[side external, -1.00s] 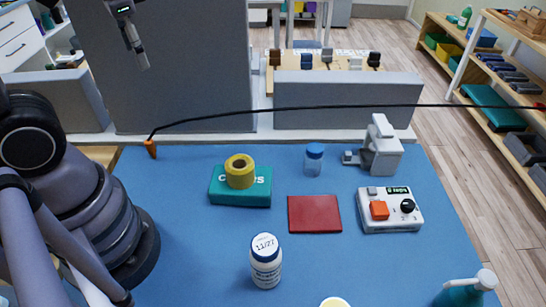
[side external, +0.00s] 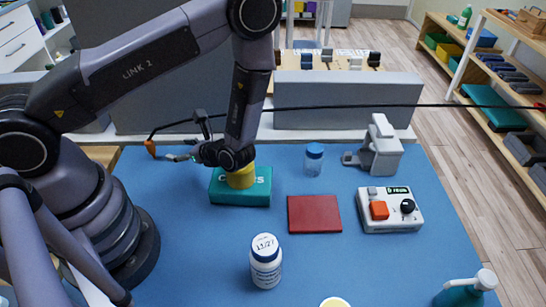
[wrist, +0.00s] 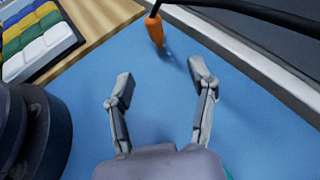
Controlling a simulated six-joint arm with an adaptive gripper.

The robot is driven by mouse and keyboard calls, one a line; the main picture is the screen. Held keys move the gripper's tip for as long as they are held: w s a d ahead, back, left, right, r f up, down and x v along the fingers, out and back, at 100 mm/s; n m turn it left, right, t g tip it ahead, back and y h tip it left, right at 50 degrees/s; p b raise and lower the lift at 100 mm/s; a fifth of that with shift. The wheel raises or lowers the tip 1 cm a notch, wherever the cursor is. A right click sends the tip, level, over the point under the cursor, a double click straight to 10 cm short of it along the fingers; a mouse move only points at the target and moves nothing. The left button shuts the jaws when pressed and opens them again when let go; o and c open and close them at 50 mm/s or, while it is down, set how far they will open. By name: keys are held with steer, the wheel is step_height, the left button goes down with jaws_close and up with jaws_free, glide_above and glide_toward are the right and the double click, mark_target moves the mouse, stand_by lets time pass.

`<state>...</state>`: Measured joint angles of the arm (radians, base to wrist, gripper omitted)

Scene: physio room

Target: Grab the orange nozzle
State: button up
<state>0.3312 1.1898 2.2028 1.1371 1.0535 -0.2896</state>
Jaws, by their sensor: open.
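The orange nozzle (side external: 150,147) hangs at the end of a black hose at the back left of the blue table. In the wrist view the nozzle (wrist: 154,30) is near the top, with its tip pointing down over the blue surface. My gripper (side external: 181,157) is to the right of the nozzle in the side view, with its fingers pointing left. In the wrist view my gripper (wrist: 160,72) has its two fingers wide apart with nothing between them. The nozzle lies ahead of the fingertips, apart from them.
The black hose (side external: 330,107) runs along the back edge. A teal box (side external: 226,195) with yellow tape (side external: 241,179) on it lies below my wrist. A blue-capped jar (side external: 314,161), red pad (side external: 314,214), control box (side external: 391,210) and white bottle (side external: 266,266) stand on the table (side external: 200,255).

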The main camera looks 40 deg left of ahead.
mark_target(153, 149)
steer(key=shift+s+a+f, duration=0.1)
steer(key=shift+a+f, duration=0.2)
steer(key=shift+a, duration=0.05)
steer(key=x, duration=0.7)
steer(key=shift+s+a+f, duration=0.15)
steer(key=shift+a, duration=0.2)
steer(key=shift+s+x, duration=0.2)
steer(key=shift+x, duration=2.45)
jaws_close()
